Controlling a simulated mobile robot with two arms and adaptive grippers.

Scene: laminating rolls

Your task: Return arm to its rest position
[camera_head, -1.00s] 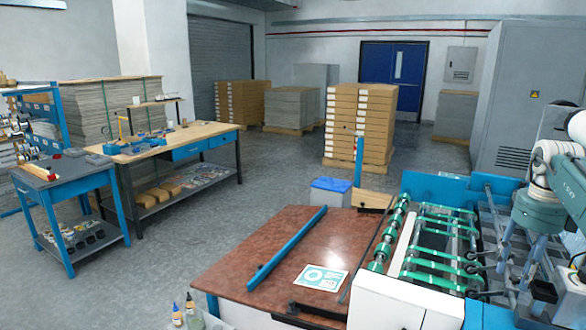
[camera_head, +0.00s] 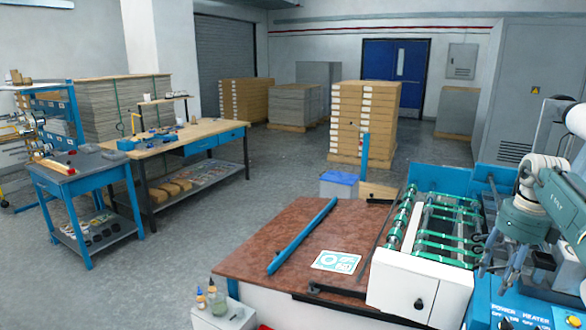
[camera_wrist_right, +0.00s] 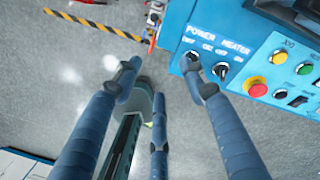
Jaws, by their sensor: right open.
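My right arm comes in at the right edge of the head view, with its dark right gripper (camera_head: 500,262) hanging fingers down over the right part of the laminating machine (camera_head: 424,283). In the right wrist view the gripper (camera_wrist_right: 160,82) shows several blue-grey fingers spread apart, with nothing between them. Beyond the fingertips are the grey floor and the machine's blue control panel (camera_wrist_right: 262,112), with POWER and HEATER switches and a red button. The fingertips overlap the panel's edge in that view; I cannot tell the gap. My left gripper is not in view.
The machine's green-banded rollers (camera_head: 447,222) lie left of my arm. Its brown feed table (camera_head: 285,235) bears a blue bar (camera_head: 303,235) and a printed sheet (camera_head: 337,262). Small bottles (camera_head: 212,296) stand at the front. Open floor lies left of the machine.

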